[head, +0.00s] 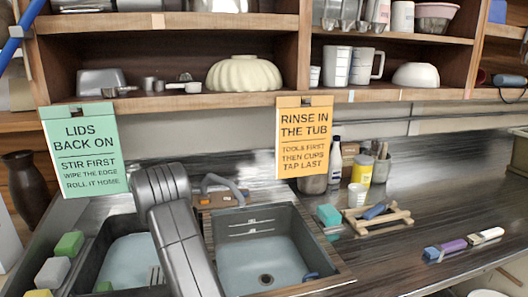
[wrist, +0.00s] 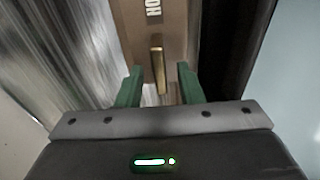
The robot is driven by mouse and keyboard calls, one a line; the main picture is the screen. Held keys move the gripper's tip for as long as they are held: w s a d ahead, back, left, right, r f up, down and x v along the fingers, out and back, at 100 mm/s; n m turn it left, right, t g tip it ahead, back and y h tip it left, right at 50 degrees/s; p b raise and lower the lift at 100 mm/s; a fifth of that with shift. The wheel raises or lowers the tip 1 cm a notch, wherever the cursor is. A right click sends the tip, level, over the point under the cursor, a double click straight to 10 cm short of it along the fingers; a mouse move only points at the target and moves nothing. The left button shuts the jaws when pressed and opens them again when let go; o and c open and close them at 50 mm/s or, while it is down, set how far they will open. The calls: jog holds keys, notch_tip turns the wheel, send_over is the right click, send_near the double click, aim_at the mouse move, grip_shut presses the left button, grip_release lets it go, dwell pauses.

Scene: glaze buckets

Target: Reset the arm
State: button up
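In the wrist view my gripper (wrist: 160,90) has two green fingers standing well apart, with nothing clasped between them. I cannot tell how far the lever is from the fingers; no contact shows. In the head view my grey arm rises between the two basins and bends over near the left one. My gripper cannot be made out there.
Hanging signs, green (head: 80,150) and orange (head: 303,137), and a loaded shelf (head: 230,102) are above.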

dwell(0.3)
jog(key=b+v, duration=0.2)
jog(key=v, duration=1.2)
jog(key=p+x, duration=0.2)
jog(key=x, duration=1.2)
jog(key=shift+r+n+p, duration=0.1)
jog(key=shift+n+p, duration=0.2)
jog(key=shift+p, duration=0.1)
jog(key=shift+r+n+p, duration=0.1)
jog(key=shift+n+p, duration=0.35)
jog(key=shift+n, duration=0.35)
jog(key=n+p, duration=0.2)
jog(key=n, duration=0.1)
jog(key=n+p, duration=0.1)
jog(key=n, duration=0.1)
jog(key=shift+s+f+g+h, duration=0.1)
jog(key=shift+f+g+h, duration=0.2)
jog(key=shift+g, duration=0.1)
jog(key=shift+d+r, duration=0.1)
